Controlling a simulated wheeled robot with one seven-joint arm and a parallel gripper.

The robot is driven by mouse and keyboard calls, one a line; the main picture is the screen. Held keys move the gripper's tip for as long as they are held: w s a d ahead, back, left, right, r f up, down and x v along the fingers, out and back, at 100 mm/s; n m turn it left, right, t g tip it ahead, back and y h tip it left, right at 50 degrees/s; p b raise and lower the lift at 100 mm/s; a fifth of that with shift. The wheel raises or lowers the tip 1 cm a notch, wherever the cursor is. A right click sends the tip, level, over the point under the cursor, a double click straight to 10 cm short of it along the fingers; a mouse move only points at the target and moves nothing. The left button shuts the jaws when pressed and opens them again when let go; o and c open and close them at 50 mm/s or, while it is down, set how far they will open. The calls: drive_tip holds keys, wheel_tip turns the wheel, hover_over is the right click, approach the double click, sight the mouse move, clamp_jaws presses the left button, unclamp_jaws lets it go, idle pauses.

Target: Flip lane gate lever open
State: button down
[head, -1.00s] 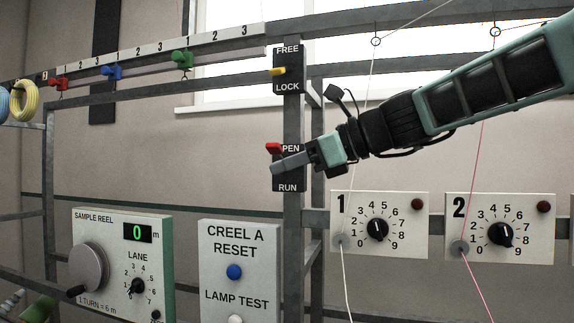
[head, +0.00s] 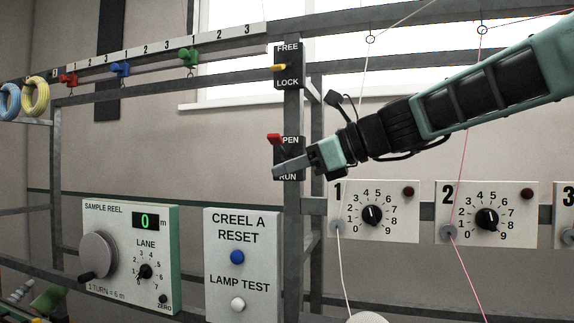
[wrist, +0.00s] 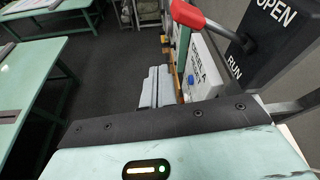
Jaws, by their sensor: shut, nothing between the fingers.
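The lane gate lever (head: 273,139) has a red handle and sticks out to the left of a black plate (head: 291,175) marked OPEN at the top and RUN at the bottom. The handle is level with the word OPEN. In the wrist view the red lever handle (wrist: 188,14) is at the top, beside the black plate (wrist: 268,62). My gripper (head: 277,171) is shut and empty, just below the lever in front of the plate's lower half. It appears apart from the handle. Its fingers (wrist: 157,88) show in the wrist view. The gripper partly covers the plate.
A second plate (head: 288,52) marked FREE and LOCK, with a yellow lever (head: 279,67), is above on the same post. The creel reset panel (head: 241,262) and sample reel box (head: 117,211) are lower left. Numbered dial boxes (head: 392,230) are right. Green tables (wrist: 40,75) stand left in the wrist view.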

drive_tip(key=w+d+b+v, duration=0.1)
drive_tip(key=w+b+v, duration=0.1)
drive_tip(key=v, duration=0.7)
drive_tip(key=shift+b, duration=0.5)
drive_tip(key=shift+a, duration=0.1)
drive_tip(key=s+a+f+n+g+h+b, duration=0.15)
drive_tip(key=s+f+n, duration=0.3)
drive_tip(key=f, duration=0.55)
drive_tip(key=s+a+f+n+g+h+b, duration=0.1)
drive_tip(key=s+a+f+n+g+h, duration=0.25)
drive_tip(key=f, duration=0.65)
drive_tip(key=s+f+n+h+b, duration=0.1)
drive_tip(key=s+f+n+b, duration=0.1)
drive_tip(key=s+f+n, duration=0.6)
drive_tip(key=s+d+f+n+h+b, duration=0.1)
drive_tip(key=s+d+f+n+h, duration=0.2)
drive_tip(key=s+f+n, duration=0.3)
drive_tip(key=s+d+f+n+h+b, duration=0.2)
drive_tip(key=s+d+f+n, duration=0.3)
drive_tip(key=f, duration=0.9)
drive_tip(key=shift+s+n+g+h, duration=0.3)
drive_tip(key=shift+s+n+h, duration=0.4)
drive_tip(key=shift+s, duration=0.35)
drive_tip(key=shift+f, duration=0.1)
